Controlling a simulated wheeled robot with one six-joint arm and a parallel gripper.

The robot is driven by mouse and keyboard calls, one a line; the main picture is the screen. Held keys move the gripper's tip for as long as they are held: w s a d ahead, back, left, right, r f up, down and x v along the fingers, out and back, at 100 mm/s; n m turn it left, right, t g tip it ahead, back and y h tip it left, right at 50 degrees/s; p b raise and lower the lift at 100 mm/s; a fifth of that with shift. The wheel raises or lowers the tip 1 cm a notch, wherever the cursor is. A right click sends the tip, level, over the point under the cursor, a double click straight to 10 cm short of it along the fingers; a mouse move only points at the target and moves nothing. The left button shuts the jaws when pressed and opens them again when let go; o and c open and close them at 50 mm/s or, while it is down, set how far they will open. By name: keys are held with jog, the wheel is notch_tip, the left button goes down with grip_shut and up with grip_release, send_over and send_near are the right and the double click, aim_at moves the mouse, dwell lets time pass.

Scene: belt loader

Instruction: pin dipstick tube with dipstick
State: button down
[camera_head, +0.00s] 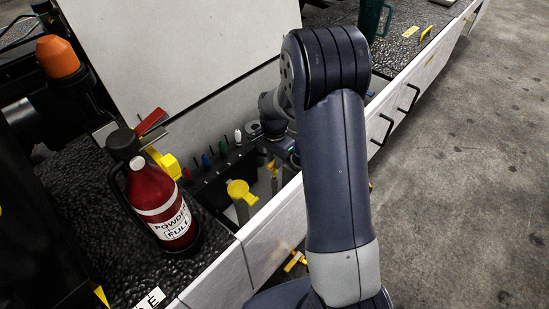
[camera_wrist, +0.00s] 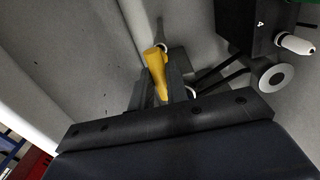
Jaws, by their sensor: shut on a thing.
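In the wrist view my gripper (camera_wrist: 165,88) is shut on a yellow handle, which looks like the dipstick (camera_wrist: 155,66). Its shaft is not clear in this view. In the head view a small yellow bit of the dipstick (camera_head: 271,166) shows below my wrist, and my arm hides most of the gripper. To its left a grey upright tube with a wide yellow top (camera_head: 240,190) stands inside the open compartment; it may be the dipstick tube. I cannot tell whether the held dipstick touches any tube.
A red fire extinguisher (camera_head: 165,205) stands on the black ledge at left. A dark block with coloured knobs (camera_head: 222,172) sits at the compartment's back and shows at upper right in the wrist view (camera_wrist: 247,28). The white side panel (camera_head: 270,235) edges the compartment in front.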

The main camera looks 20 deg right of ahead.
jog(key=shift+f+b, duration=1.1)
jog(key=shift+f, duration=0.55)
jog(key=c, duration=1.3)
grip_release()
notch_tip(320, 180, up, 11)
jog(key=shift+f+p, duration=0.1)
jog(key=shift+p, duration=0.4)
